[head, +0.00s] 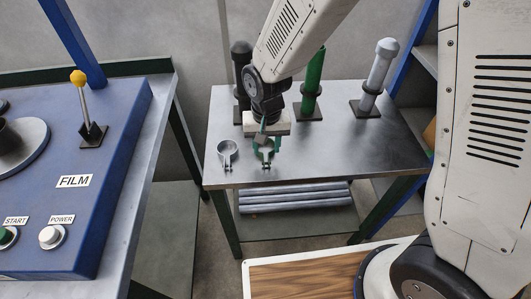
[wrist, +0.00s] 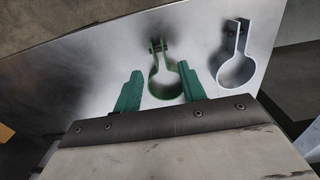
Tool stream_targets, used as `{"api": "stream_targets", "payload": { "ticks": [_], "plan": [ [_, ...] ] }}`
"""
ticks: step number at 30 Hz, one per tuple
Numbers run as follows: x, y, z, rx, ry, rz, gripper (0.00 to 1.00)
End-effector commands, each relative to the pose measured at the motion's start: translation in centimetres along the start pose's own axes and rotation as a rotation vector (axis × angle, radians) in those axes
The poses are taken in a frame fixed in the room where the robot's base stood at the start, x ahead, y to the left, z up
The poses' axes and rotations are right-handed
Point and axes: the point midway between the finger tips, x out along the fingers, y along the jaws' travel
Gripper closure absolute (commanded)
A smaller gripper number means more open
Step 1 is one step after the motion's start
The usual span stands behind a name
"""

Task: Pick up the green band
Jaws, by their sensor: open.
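The green band (wrist: 164,78) is a ring clamp with two bolted tabs, lying on the metal table (head: 330,155). In the head view the green band (head: 267,156) is partly hidden by my gripper (head: 264,141), which hangs just above it. In the wrist view my gripper (wrist: 160,85) is open, with one green fingertip on each side of the band's ring. I see a gap between each finger and the band. The exact height of the fingers above the table is hard to tell.
A grey band (head: 228,150) lies left of the green one. Behind stand a green post (head: 312,85), a light grey post (head: 379,70) and a dark post (head: 241,65). A blue FILM console (head: 75,200) is at left. The table's front right is clear.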

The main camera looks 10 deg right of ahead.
Motion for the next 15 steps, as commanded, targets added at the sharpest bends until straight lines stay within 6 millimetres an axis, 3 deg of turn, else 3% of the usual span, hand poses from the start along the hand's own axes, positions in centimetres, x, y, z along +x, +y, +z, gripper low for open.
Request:
{"api": "stream_targets", "payload": {
  "ticks": [6, 15],
  "plan": [
    [3.2, -0.1, 0.2, 0.000, -0.003, 0.002, 0.59],
    [3.6, -0.1, 0.2, 0.000, 0.000, 0.000, 0.59]
  ]
}}
